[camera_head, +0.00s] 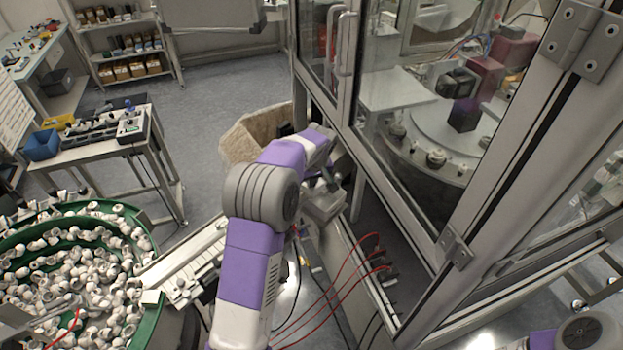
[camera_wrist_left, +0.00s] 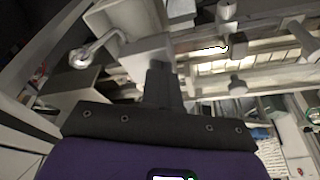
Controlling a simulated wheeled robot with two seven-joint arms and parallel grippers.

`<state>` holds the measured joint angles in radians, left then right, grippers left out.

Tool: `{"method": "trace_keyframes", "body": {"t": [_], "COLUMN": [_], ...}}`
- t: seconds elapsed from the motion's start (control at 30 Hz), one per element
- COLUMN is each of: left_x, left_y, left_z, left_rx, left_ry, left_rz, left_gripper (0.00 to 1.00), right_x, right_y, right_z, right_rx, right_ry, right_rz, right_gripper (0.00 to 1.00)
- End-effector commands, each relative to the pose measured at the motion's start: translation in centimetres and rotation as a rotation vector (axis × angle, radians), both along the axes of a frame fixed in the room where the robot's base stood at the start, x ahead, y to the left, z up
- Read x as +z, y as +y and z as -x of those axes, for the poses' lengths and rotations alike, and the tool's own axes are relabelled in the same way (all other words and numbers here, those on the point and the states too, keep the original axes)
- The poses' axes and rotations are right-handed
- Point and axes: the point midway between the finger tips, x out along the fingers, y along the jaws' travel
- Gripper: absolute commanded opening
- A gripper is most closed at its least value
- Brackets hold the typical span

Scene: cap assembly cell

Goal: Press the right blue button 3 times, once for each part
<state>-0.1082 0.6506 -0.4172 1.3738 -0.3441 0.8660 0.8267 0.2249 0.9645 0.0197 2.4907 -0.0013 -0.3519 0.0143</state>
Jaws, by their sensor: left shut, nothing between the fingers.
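My left arm reaches up the middle of the head view, and my left gripper (camera_head: 324,184) is at the lower frame of the glazed machine, beside a grey block (camera_head: 322,205). In the left wrist view the dark fingers of this gripper (camera_wrist_left: 161,72) are shut with nothing between them. They point toward grey machine parts. I cannot make out a blue button in either view; the arm and gripper cover part of the area around the block. Only a link of my right arm shows at the lower right; its gripper is out of view.
The glazed machine (camera_head: 430,165) with metal frame posts fills the right side. Red cables (camera_head: 335,290) hang below the gripper. A green bowl (camera_head: 150,318) full of white parts and a feed rail (camera_head: 185,262) stand left. A small table (camera_head: 105,140) is behind.

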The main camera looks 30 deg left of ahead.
Motion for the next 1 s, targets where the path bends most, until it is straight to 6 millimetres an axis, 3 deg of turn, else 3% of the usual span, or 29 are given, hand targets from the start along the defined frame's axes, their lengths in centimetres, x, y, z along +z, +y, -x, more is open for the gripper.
{"method": "trace_keyframes", "body": {"t": [0.23,0.33,0.6,0.8,1.0], "left_x": [4.9,7.0,12.0,13.6,13.7], "left_y": [-0.1,-0.8,-1.9,-2.2,-2.2], "left_z": [0.3,0.7,1.7,2.0,2.0], "left_rx": [0.000,-0.002,-0.002,0.000,0.000], "left_ry": [-0.007,-0.014,-0.012,-0.010,-0.010], "left_rz": [-0.003,-0.003,-0.004,-0.004,-0.004], "left_gripper": [0.00,0.00,0.00,0.00,0.00], "right_x": [3.0,1.9,1.5,1.5,1.5], "right_y": [0.0,0.0,0.0,0.0,0.0], "right_z": [0.0,0.0,0.0,0.0,0.0], "right_rx": [0.000,0.001,0.000,0.000,0.000], "right_ry": [0.000,0.000,0.000,0.000,0.000], "right_rz": [0.000,0.000,0.000,0.000,0.000], "right_gripper": [0.54,0.54,0.54,0.54,0.54]}}
